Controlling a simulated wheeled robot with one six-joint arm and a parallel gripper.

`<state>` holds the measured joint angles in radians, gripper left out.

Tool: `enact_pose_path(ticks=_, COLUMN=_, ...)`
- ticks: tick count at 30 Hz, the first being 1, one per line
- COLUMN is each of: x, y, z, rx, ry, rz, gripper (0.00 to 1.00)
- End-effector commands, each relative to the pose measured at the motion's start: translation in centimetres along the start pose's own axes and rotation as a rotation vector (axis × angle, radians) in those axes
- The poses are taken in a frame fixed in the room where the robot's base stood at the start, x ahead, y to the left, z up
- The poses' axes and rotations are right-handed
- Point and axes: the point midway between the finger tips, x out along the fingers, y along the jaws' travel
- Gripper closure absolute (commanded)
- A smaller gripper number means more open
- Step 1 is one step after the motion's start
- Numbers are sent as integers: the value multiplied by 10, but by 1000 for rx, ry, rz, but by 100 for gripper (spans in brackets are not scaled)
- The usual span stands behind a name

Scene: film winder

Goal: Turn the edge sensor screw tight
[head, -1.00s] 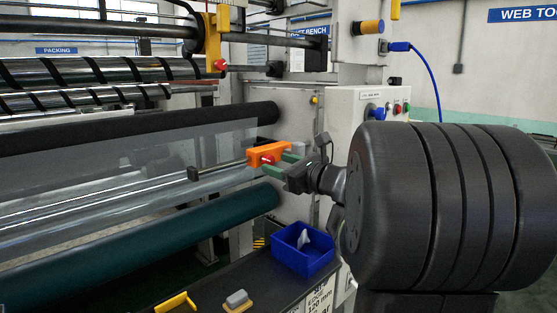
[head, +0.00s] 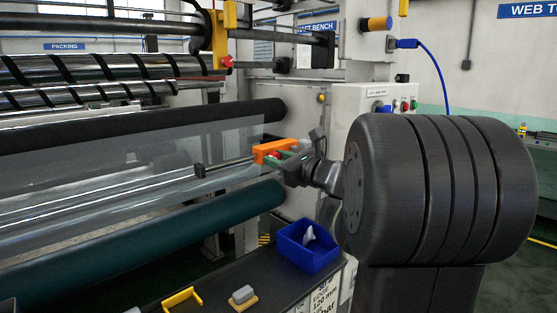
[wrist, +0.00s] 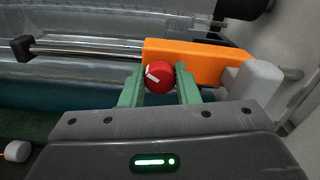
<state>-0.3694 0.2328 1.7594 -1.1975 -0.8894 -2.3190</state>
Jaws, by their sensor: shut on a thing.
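The edge sensor is an orange block (wrist: 193,62) on a metal rod, by the edge of the clear film web. Its screw is a red knob (wrist: 159,77) with a white mark, on the block's near side. My gripper (wrist: 160,88) has its two green fingers closed on either side of the red knob. In the head view the orange block (head: 282,149) sits at the web's right edge, with my gripper (head: 279,156) at it. The knob is mostly hidden by the fingers there.
A blue bin (head: 306,250) with a pale item stands on the dark bench below my arm. A yellow bracket (head: 183,298) and a grey-and-yellow block (head: 243,296) lie near it. A dark green roller (head: 160,240) runs below the web. A grey piece (wrist: 258,83) sticks out at the block's right.

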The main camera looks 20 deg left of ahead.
Motion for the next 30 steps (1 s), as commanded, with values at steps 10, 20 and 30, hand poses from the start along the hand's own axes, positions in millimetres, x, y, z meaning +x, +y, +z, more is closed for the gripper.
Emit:
enact_pose_path(ticks=10, x=0, y=0, z=-2, rx=121, ry=1, rz=0, gripper=94)
enact_pose_path(ticks=20, x=0, y=0, z=-2, rx=408, ry=2, rz=0, gripper=94)
enact_pose_path(ticks=30, x=0, y=-1, z=-1, rx=732, ry=3, rz=0, gripper=94)
